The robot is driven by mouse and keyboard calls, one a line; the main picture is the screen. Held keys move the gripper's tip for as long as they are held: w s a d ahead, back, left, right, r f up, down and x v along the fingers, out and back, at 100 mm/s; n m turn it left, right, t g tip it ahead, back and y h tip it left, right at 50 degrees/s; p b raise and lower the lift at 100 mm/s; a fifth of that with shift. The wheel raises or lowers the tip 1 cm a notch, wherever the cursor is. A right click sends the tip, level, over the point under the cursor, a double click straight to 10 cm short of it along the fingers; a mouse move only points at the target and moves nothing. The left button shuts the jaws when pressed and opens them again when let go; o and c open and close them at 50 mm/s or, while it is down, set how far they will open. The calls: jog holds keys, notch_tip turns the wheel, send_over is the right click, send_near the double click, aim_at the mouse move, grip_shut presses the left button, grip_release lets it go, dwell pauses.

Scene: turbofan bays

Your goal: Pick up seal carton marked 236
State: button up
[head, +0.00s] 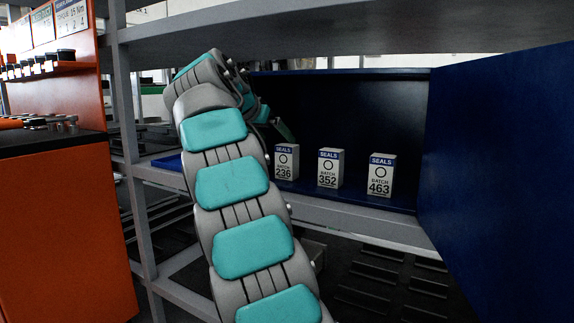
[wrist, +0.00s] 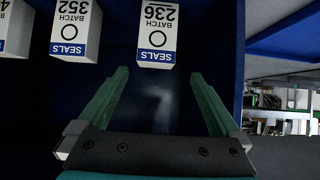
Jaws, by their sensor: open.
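The seal carton marked 236 (head: 286,162) is a small white box with a blue SEALS band. It stands upright on the floor of a dark blue bin, leftmost of three cartons in the head view. In the wrist view, which is upside down, carton 236 (wrist: 157,38) is at top centre, beyond the fingertips and roughly between their lines. My gripper (wrist: 157,75) has two green fingers, spread wide and empty, apart from the carton. In the head view my arm hides most of the gripper; part of it shows left of the carton.
Carton 352 (head: 330,168) and carton 463 (head: 380,175) stand to the right in the same blue bin. The bin's blue side panel (head: 497,150) is at right. A grey shelf beam (head: 350,30) runs above. An orange cabinet (head: 62,235) stands at left.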

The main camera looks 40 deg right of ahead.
aim_at(285, 145)
jog(key=x, duration=0.7)
jog(key=shift+s+d+f, duration=0.2)
jog(key=shift+s+f, duration=0.05)
jog(key=shift+f, duration=0.1)
jog(key=c, duration=1.4)
jog(key=shift+r, duration=0.15)
